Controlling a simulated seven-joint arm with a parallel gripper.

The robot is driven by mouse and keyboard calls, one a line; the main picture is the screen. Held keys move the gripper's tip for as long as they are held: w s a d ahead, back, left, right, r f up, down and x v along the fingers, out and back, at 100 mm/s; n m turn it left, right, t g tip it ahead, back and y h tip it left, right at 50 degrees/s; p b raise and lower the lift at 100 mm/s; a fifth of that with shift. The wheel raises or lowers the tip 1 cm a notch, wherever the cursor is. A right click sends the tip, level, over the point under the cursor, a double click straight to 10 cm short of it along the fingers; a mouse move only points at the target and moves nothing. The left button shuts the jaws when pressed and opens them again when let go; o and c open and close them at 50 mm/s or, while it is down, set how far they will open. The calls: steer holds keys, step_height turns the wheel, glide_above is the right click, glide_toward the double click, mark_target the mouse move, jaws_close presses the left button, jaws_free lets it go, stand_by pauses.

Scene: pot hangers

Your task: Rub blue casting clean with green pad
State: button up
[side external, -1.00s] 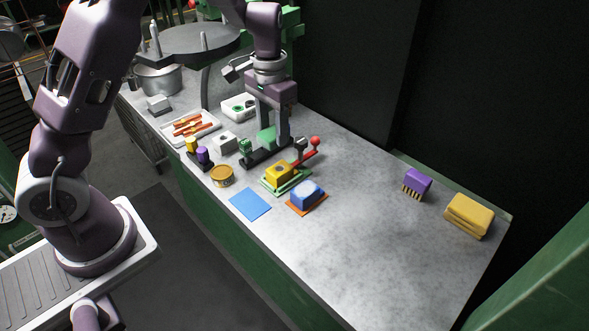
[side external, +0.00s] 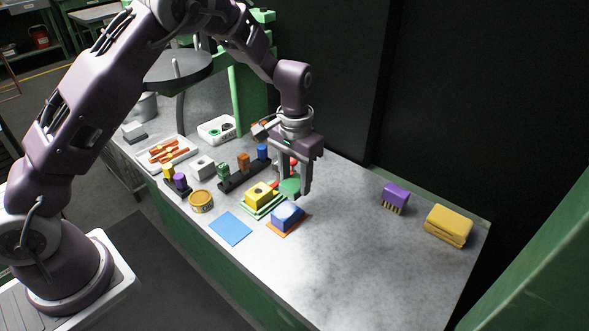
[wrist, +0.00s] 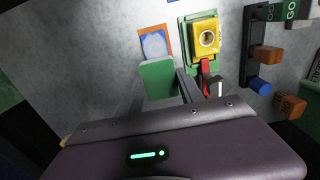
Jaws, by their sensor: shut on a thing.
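The blue casting (side external: 287,216) sits on an orange mat (side external: 296,229) near the front of the bench, with a pale whitish patch on its top. It also shows in the wrist view (wrist: 155,45), partly covered by the pad. My gripper (side external: 296,187) is shut on the green pad (side external: 290,186), which shows as a flat green block in the wrist view (wrist: 159,78). The pad is just behind the casting in the side view and appears above the bench. I cannot tell whether pad and casting touch.
A yellow casting (side external: 258,195) in a green fixture with a red-handled clamp stands close to the left of the blue one. A blue sheet (side external: 230,228), a tan tin (side external: 201,201), a purple brush (side external: 396,197) and a yellow cloth (side external: 448,225) lie around.

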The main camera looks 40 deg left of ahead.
step_height(320, 180, down, 4)
steer(key=shift+r, duration=0.15)
steer(key=shift+s, duration=0.75)
steer(key=shift+c, duration=0.7)
steer(key=shift+s, duration=2.65)
jaws_close()
steer(key=shift+w+f, duration=0.2)
steer(key=shift+w, duration=3.1)
steer(key=shift+w+r, duration=0.15)
steer(key=shift+r, duration=4)
